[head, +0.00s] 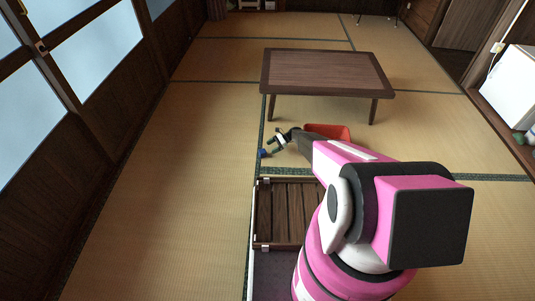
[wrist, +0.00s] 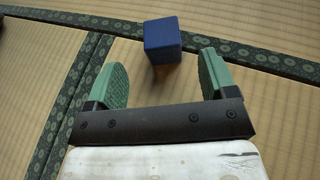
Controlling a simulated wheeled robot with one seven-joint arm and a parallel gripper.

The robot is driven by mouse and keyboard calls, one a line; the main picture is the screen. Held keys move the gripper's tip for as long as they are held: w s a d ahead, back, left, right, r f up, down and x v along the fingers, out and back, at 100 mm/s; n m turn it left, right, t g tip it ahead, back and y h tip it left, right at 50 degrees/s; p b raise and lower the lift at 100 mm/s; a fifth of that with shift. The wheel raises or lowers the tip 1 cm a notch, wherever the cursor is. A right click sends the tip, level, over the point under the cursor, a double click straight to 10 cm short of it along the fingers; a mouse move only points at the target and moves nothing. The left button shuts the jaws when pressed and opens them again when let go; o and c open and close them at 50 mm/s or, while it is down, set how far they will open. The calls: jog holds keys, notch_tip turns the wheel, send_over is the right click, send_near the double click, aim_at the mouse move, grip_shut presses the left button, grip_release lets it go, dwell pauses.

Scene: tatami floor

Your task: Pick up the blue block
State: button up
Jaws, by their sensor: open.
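The blue block (wrist: 162,41) sits on the tatami floor beside a dark green patterned mat border in the wrist view. In the head view the blue block (head: 263,153) is a small spot on the floor, left of my gripper. My gripper (wrist: 160,82) has two green fingers set wide apart with nothing between them. The block lies just beyond the fingertips, roughly in line with the gap, and does not appear to be between them. In the head view my gripper (head: 277,142) is small, near the block and partly dark.
A low wooden table (head: 325,72) stands beyond my gripper. A red tray (head: 328,131) lies on the floor, partly hidden behind my arm. A dark slatted wooden crate (head: 285,213) is nearer. The tatami to the left is clear. A white cabinet (head: 512,85) stands at the right.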

aim_at(263, 152)
jog(key=shift+x, duration=3.75)
jog(key=shift+w+f, duration=0.1)
jog(key=c, duration=1)
